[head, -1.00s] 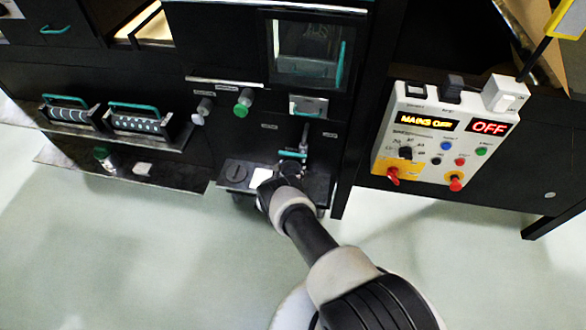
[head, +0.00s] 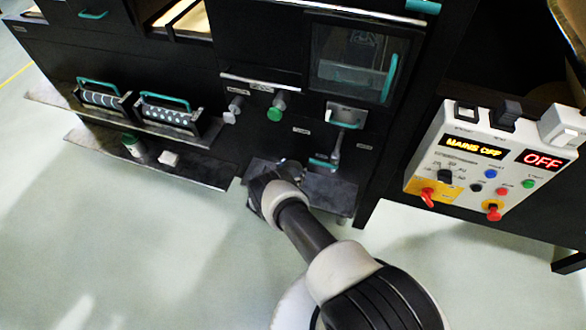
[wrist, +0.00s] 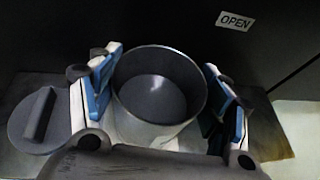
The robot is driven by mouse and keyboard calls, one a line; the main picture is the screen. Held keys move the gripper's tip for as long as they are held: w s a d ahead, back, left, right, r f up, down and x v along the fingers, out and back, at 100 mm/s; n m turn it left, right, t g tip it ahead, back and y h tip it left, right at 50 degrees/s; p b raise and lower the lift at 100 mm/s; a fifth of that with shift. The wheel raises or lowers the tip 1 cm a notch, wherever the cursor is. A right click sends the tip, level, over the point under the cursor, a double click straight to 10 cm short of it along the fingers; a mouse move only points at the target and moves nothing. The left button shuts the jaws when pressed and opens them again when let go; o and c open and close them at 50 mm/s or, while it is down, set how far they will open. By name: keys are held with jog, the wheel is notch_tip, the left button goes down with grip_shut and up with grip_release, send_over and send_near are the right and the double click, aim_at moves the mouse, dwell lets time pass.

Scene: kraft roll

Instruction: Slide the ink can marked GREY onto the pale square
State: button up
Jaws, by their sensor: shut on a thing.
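An open-topped pale ink can (wrist: 150,128) with a dark grey inside stands between my fingers in the wrist view. Its marking is not visible. My gripper (wrist: 160,70) is shut on the can, with a blue-padded finger on each side. In the head view my gripper (head: 268,188) is low over the left part of the small dark shelf (head: 335,190) and hides most of the can. The pale square cannot be seen now in either view.
A round grey lid with a bar handle (wrist: 42,118) lies just left of my left finger. An OPEN label (wrist: 235,20) is on the dark panel behind. A teal-handled valve (head: 322,162) is above the shelf. A green-and-white jar (head: 131,146) stands on the left ledge.

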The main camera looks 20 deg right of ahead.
jog(key=shift+w+a, duration=0.25)
jog(key=shift+a, duration=0.1)
jog(key=o, duration=1.6)
jog(key=shift+c, duration=0.2)
jog(key=v, duration=1.2)
jog(key=shift+d+r, duration=0.1)
